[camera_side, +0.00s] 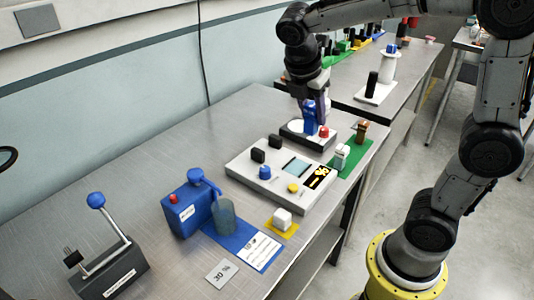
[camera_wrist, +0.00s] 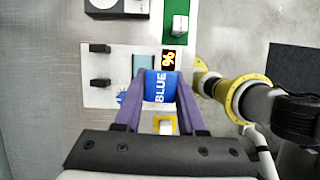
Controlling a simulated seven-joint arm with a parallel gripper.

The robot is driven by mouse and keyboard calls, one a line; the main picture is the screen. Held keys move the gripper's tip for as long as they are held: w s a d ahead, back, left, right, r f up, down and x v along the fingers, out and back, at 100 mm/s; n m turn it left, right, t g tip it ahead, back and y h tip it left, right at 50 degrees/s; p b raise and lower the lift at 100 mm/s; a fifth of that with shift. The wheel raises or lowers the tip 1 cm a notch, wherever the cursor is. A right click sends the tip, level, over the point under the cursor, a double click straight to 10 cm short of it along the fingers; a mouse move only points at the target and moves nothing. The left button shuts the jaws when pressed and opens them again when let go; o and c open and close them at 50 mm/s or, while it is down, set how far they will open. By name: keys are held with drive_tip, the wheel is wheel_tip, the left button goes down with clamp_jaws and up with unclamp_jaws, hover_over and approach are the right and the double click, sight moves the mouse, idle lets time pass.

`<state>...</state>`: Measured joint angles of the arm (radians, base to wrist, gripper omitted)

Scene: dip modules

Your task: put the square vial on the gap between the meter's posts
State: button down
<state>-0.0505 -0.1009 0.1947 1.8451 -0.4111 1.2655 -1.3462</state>
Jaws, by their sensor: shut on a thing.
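My gripper (camera_wrist: 160,92) is shut on a blue block-like piece (camera_wrist: 160,87) lettered "BLUE", which I take to be the square vial. In the side view my gripper (camera_side: 313,97) holds this blue piece (camera_side: 309,118) upright in front of the dark device behind the meter. The meter (camera_side: 238,169) is a pale flat box. Its two black posts (camera_side: 258,155) (camera_side: 275,141) stand apart with an empty gap between them. In the wrist view the posts (camera_wrist: 100,48) (camera_wrist: 100,83) lie left of the held piece, which hides part of the meter (camera_wrist: 120,65).
A green mat (camera_side: 352,160) with a pale-capped vial (camera_side: 341,156) and a brown piece (camera_side: 361,131) lies beside the meter.

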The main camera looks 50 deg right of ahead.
drive_tip(key=shift+w+a+f, duration=0.2)
drive_tip(key=shift+a, duration=0.25)
drive_tip(key=shift+w+f, duration=0.15)
drive_tip(key=shift+w, duration=0.2)
drive_tip(key=w+f, duration=0.3)
drive_tip(key=w, duration=0.1)
drive_tip(key=w+d+f, duration=0.1)
drive_tip(key=w+f, duration=0.2)
drive_tip(key=w, duration=0.1)
drive_tip(key=w+d+f, duration=0.1)
drive_tip(key=w+f, duration=0.2)
drive_tip(key=w, duration=0.1)
drive_tip(key=shift+w+d+f, duration=0.1)
drive_tip(key=shift+w+d, duration=0.1)
drive_tip(key=shift+w, duration=0.1)
drive_tip(key=shift+w+f, duration=0.15)
drive_tip(key=shift+f, duration=1.6)
drive_tip(key=shift+f, duration=0.15)
drive_tip(key=c, duration=0.5)
unclamp_jaws()
